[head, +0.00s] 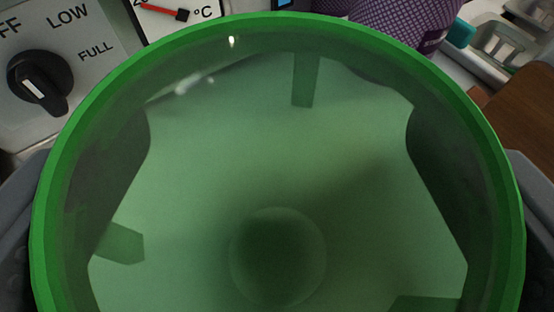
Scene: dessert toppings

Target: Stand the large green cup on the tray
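The large green cup (490,165) is translucent and fills most of the head view. I look down into its open mouth, and it appears empty. Grey fingers of my gripper (278,230) press against the cup's outer wall at the left and right edges of the picture, so it is shut on the cup. A pale surface with dark strips shows through the cup. I cannot tell whether this surface is the tray, or whether the cup touches it.
A grey panel with a black knob (40,82) and a temperature gauge (178,12) stand at the top left. A purple patterned object (410,20) is behind the cup. A white compartmented holder (500,45) and a brown wooden surface (520,110) lie at the right.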

